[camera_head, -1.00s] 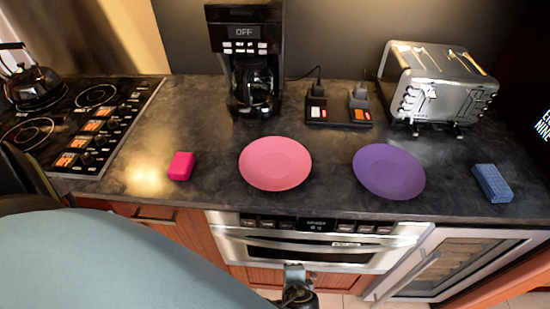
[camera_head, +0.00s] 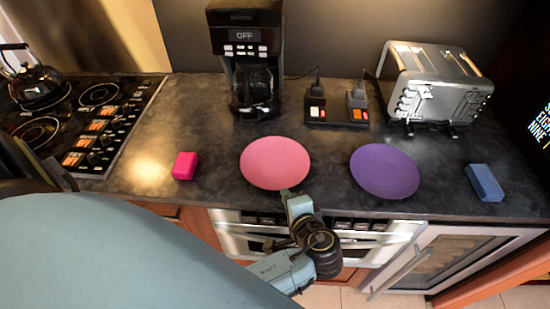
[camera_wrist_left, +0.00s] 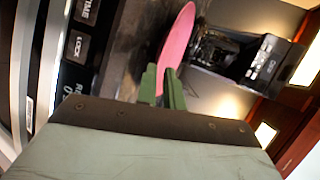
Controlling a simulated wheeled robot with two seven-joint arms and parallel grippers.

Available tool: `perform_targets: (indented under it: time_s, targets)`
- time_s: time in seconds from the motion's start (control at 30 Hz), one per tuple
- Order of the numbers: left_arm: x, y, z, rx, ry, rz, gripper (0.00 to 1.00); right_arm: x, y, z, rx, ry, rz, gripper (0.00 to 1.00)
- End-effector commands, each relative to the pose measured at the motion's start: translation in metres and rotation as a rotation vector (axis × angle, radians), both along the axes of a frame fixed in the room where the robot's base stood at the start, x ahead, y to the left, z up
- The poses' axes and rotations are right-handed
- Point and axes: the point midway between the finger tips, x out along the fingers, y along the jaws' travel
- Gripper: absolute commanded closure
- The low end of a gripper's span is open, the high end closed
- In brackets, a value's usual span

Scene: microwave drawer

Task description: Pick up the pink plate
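The pink plate (camera_head: 275,162) lies flat on the dark counter, left of the purple plate. My left gripper (camera_head: 287,192) reaches up from the counter's front edge to the pink plate's near rim. In the left wrist view, the two green fingers (camera_wrist_left: 163,88) stand a little apart, and the pink plate (camera_wrist_left: 177,38) shows edge-on, its near end between them. I cannot tell whether the fingers touch the rim. The left gripper looks open. My right gripper is not in view.
A purple plate (camera_head: 385,171) lies to the right, with a blue block (camera_head: 485,183) beyond it. A pink block (camera_head: 185,166) lies to the left. A coffee maker (camera_head: 250,60) and a toaster (camera_head: 435,85) stand behind. The counter's front edge is close below the gripper.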

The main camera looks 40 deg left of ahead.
Motion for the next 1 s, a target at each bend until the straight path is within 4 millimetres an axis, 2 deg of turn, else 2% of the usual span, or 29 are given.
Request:
perform_targets:
  time_s: [0.2, 0.4, 0.63, 0.73, 1.0]
  targets:
    - [0.021, 0.021, -0.009, 0.004, -0.001, 0.0, 0.91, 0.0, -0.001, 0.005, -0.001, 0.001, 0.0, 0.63]
    - [0.03, 0.035, -0.019, 0.001, 0.001, 0.0, 0.91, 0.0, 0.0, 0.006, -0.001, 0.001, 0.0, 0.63]
    - [0.031, 0.036, -0.02, -0.001, 0.0, -0.001, 0.91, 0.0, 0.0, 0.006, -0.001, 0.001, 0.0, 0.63]
    - [0.031, 0.036, -0.02, -0.001, 0.001, -0.001, 1.0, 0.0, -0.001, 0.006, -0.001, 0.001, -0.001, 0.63]
    - [0.031, 0.036, -0.02, -0.001, 0.001, -0.001, 1.0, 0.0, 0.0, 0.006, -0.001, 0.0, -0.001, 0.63]
